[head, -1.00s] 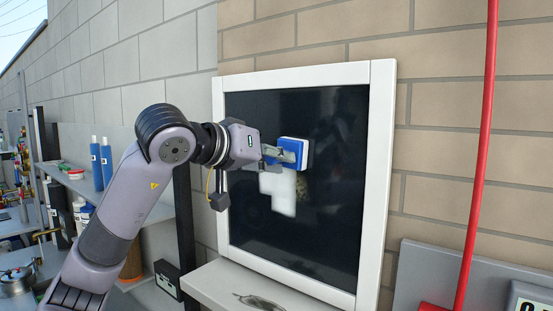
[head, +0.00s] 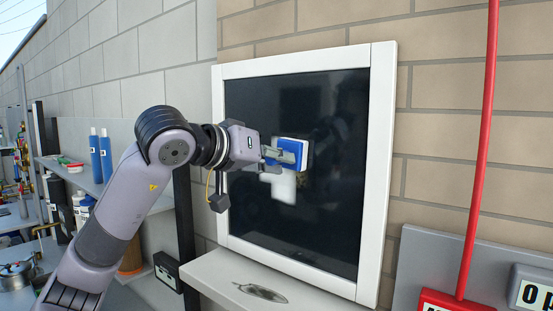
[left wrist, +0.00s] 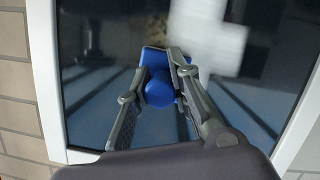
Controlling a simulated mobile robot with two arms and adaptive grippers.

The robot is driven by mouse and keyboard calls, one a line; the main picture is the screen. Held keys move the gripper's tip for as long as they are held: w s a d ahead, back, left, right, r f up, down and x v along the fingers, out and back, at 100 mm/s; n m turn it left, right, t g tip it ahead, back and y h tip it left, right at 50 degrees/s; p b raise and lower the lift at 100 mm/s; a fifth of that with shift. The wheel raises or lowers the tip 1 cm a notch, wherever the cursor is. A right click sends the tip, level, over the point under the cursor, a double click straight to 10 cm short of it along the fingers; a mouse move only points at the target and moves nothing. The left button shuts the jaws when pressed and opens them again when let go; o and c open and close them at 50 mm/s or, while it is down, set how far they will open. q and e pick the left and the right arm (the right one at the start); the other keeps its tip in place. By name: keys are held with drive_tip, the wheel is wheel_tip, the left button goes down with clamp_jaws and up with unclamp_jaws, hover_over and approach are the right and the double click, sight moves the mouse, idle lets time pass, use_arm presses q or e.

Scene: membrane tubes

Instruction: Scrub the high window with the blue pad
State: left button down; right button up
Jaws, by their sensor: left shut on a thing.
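The high window (head: 270,215) is a dark glass pane in a white frame on the brick wall. My left gripper (head: 272,155) is shut on the blue pad (head: 289,146), which has a white layer on its window side. The pad is at or very near the middle of the glass; I cannot tell if it touches. A whitish patch (head: 284,187) shows on the glass just below the pad. In the left wrist view my left gripper (left wrist: 160,80) has both fingers around the pad's blue knob (left wrist: 160,92). My right gripper is in no view.
A white sill (head: 225,275) with a dark leaf-like shape juts out below the window. A red pole (head: 482,150) stands to the right, above a grey panel (head: 440,262). Blue bottles (head: 100,158) stand on a shelf at left.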

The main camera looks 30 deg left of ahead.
use_arm(q)
drive_tip(key=shift+f+b, duration=1.2)
drive_tip(key=shift+f, duration=0.25)
drive_tip(key=shift+f+b, duration=1.15)
drive_tip(key=shift+f, duration=0.3)
drive_tip(key=shift+f+b, duration=1.15)
drive_tip(key=shift+f, duration=0.3)
wheel_tip(320, 180, down, 3)
drive_tip(key=shift+r+b, duration=0.1)
drive_tip(key=shift+b, duration=1.1)
